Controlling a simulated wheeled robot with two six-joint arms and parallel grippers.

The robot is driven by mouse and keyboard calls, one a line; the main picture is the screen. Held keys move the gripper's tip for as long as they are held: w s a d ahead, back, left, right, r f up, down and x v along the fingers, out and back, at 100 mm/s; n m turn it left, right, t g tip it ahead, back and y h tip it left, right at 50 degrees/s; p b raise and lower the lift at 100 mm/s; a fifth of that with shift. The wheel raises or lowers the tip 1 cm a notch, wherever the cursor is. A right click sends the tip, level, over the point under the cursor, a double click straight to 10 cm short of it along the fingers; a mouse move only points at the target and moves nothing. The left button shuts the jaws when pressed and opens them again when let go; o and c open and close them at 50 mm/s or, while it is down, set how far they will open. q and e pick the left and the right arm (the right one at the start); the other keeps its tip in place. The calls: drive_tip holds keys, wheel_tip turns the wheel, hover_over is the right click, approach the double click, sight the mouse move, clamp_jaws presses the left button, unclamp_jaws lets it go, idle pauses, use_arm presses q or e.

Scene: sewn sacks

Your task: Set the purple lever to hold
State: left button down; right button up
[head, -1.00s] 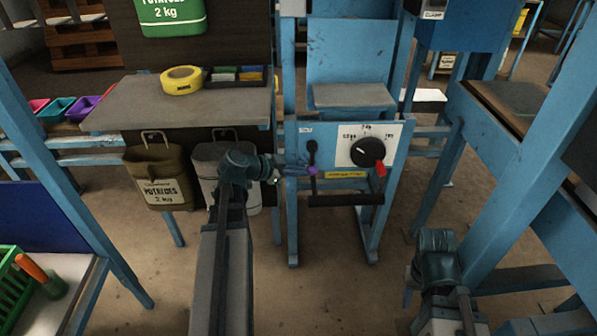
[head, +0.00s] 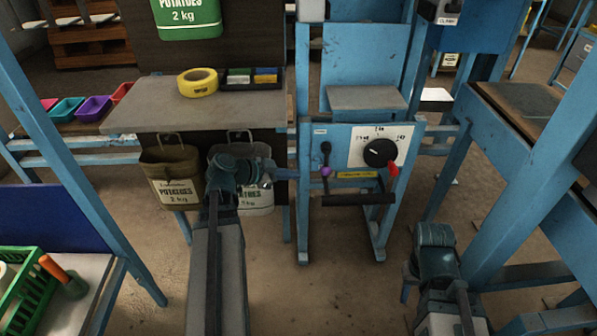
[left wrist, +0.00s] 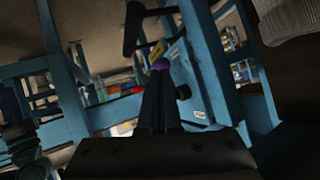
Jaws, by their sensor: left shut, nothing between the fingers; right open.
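The purple lever (head: 326,172) is on the left side of the blue machine's front panel. Its purple knob is below a black round part (head: 326,147), with a dark stem between them. A yellow label (head: 355,174) is just right of the knob; its words are too small to read. My left gripper (head: 271,174) is shut and empty, left of the knob with a gap. In the left wrist view the purple knob (left wrist: 161,64) shows just beyond the shut fingertips (left wrist: 158,80). My right gripper (head: 437,238) is low at the right, away from the lever; its fingers are hard to make out.
A black dial with a red pointer (head: 381,153) is right of the lever. A black bar (head: 357,199) juts out below it. Two potato sacks, one brown (head: 174,183) and one grey (head: 257,198), hang behind my left arm under a grey shelf (head: 215,109). Blue posts flank both sides.

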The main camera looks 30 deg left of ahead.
use_arm(q)
drive_tip(key=v, duration=0.3)
drive_tip(key=f+p+v, duration=0.1)
drive_tip(key=v, duration=0.1)
drive_tip(key=shift+s+a+r+p, duration=0.2)
drive_tip(key=shift+s+a+p, duration=0.1)
drive_tip(key=shift+s+a, duration=0.15)
drive_tip(key=shift+d, duration=0.1)
drive_tip(key=s+d+f+n+g+y, duration=0.2)
drive_tip(key=s+d+f+g, duration=0.15)
drive_tip(key=d, duration=0.75)
drive_tip(key=s+d+f+n+g+y, duration=0.1)
drive_tip(key=s+d+f+g+y, duration=0.2)
drive_tip(key=d, duration=0.7)
drive_tip(key=s+d+f+n+g+y, duration=0.2)
drive_tip(key=d+f+g, duration=0.2)
drive_tip(key=d, duration=0.7)
wheel_tip(320, 180, up, 34)
drive_tip(key=p, duration=3.4)
drive_tip(key=shift+f, duration=0.2)
drive_tip(key=shift+d, duration=0.1)
